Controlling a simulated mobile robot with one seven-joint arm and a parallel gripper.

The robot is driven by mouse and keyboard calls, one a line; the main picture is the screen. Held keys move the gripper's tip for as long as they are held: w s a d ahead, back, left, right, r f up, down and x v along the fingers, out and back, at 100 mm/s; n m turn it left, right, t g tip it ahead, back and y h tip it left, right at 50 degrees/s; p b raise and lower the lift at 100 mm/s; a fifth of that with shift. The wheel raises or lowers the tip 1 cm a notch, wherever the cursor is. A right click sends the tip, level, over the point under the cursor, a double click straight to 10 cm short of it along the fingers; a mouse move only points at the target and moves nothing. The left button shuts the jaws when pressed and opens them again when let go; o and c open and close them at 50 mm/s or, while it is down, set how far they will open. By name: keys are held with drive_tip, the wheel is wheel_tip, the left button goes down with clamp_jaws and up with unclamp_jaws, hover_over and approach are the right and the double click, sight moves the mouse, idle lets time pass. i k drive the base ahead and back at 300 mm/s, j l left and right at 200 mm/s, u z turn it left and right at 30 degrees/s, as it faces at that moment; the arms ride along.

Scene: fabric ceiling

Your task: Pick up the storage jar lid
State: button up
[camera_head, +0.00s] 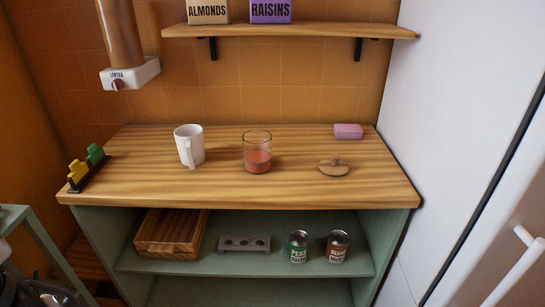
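The storage jar lid (334,168) looks like a flat round wooden disc with a small knob on top. It lies on the wooden countertop (230,188), right of the middle and near the front. A glass jar or tumbler (257,153) with reddish contents stands to the left of the lid, apart from it. My gripper is not seen in the head view. Nothing covers the lid.
A white mug (189,146) stands left of the glass, and a pink block (348,131) lies behind the lid. A shelf (290,30) with boxes hangs above. A tall white cabinet (462,100) borders the right side. The counter around the lid is clear.

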sight(333, 166)
drive_tip(key=i+l, duration=0.8)
drive_tip(key=k+l+z, duration=0.05)
drive_tip(key=l, duration=0.05)
